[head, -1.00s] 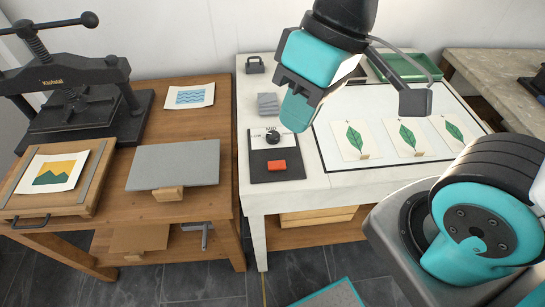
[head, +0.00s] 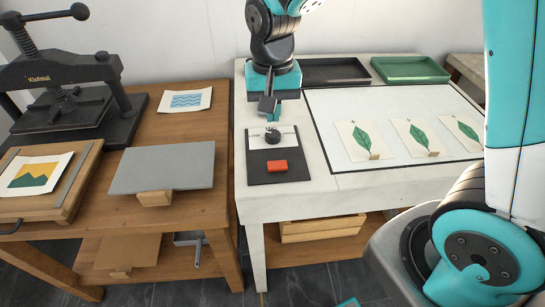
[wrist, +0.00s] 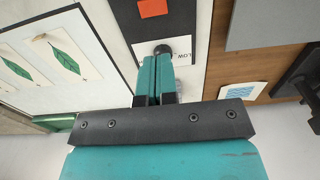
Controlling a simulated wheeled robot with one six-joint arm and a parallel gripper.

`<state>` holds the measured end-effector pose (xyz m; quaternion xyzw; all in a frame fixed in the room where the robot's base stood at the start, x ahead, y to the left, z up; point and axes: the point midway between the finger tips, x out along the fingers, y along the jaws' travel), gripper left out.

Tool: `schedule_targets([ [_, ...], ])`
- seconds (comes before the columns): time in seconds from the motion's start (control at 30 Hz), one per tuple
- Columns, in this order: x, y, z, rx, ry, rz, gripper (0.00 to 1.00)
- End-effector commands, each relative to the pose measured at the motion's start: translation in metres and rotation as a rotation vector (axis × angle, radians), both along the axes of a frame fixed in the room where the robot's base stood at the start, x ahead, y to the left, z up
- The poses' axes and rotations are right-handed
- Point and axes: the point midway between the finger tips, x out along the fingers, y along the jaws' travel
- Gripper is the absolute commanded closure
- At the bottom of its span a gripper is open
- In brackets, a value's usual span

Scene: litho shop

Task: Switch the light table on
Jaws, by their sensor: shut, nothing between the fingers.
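The light table (head: 320,140) is a white bench top with a black-framed pale panel carrying leaf prints. Its dark control plate (head: 258,172) at the near left corner has a red-orange rocker switch (head: 277,166) and a black knob (head: 272,137) on a white label. In the wrist view the red switch (wrist: 153,8) is cut by the top edge, and the knob (wrist: 162,50) is just past my fingertips. My gripper (head: 268,115) is shut and empty, pointing down just behind the knob. I cannot tell whether it touches the plate. The switch is clear of it.
A black tray (head: 335,72) and a green tray (head: 410,69) stand at the back of the bench. Leaf prints (head: 415,138) lie on the panel. A wooden table at left holds a press (head: 60,115), a grey slab (head: 165,165) and a wave print (head: 185,100).

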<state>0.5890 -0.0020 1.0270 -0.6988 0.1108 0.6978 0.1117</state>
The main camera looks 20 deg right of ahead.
Motion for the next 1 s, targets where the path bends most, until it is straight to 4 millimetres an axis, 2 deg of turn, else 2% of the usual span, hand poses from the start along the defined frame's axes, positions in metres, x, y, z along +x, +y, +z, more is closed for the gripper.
schedule_targets([
  [0.17, -0.001, 0.0, -0.026, -0.001, 0.006, 0.001, 1.0],
  [0.4, -0.002, 0.0, -0.078, -0.001, 0.007, 0.002, 1.0],
  [0.6, -0.001, 0.0, -0.114, -0.001, 0.006, 0.002, 1.0],
  [0.8, -0.001, 0.0, -0.132, 0.0, 0.002, 0.002, 1.0],
  [1.0, 0.0, 0.0, -0.136, 0.001, 0.0, 0.002, 1.0],
])
